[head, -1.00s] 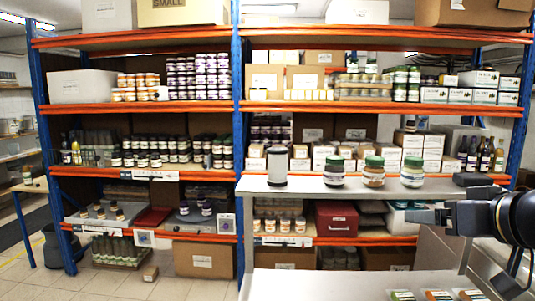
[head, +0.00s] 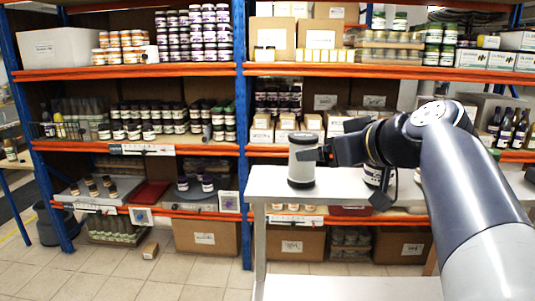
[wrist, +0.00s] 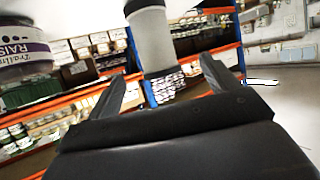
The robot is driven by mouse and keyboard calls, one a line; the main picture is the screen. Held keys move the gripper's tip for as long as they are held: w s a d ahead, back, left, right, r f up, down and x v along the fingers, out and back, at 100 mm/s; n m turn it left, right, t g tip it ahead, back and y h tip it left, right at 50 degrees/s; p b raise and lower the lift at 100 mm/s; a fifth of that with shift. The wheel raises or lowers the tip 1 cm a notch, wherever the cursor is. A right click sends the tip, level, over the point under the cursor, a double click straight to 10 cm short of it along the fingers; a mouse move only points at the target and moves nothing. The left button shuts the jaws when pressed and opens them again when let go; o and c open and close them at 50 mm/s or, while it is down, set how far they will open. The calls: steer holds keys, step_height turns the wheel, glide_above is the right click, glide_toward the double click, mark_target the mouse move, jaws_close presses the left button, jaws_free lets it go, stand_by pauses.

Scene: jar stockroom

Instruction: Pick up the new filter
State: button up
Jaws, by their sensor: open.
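The filter is a grey cylinder (head: 302,166) with black end caps, standing upright near the left end of the pale table (head: 268,184). My gripper (head: 321,153) has come in from the right, and its tip is at the filter's upper right side. In the wrist view the filter (wrist: 152,42) shows ahead, between the lines of the two spread fingers of my gripper (wrist: 166,78). The jaws are open and I see no grip on it. Whether a finger touches it cannot be told.
A jar (head: 376,176) stands on the table behind my arm, mostly hidden; a labelled jar (wrist: 22,55) shows close at left in the wrist view. Shelves (head: 150,149) with jars and boxes stand behind. A lower pale surface (head: 330,290) is at the front.

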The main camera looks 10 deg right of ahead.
steer(key=x, duration=0.3)
steer(key=shift+w+a+f+p, duration=0.1)
steer(key=shift+w+a+p, duration=0.05)
steer(key=shift+w+p, duration=0.2)
steer(key=shift+d+p+x, duration=0.15)
steer(key=shift+p+x, duration=0.4)
steer(key=shift+x, duration=0.85)
steer(key=shift+d+p+x, duration=0.15)
steer(key=shift+p+x, duration=0.4)
steer(key=shift+x, duration=0.85)
steer(key=shift+w, duration=0.1)
steer(key=shift+c, duration=0.5)
steer(key=c, duration=1.1)
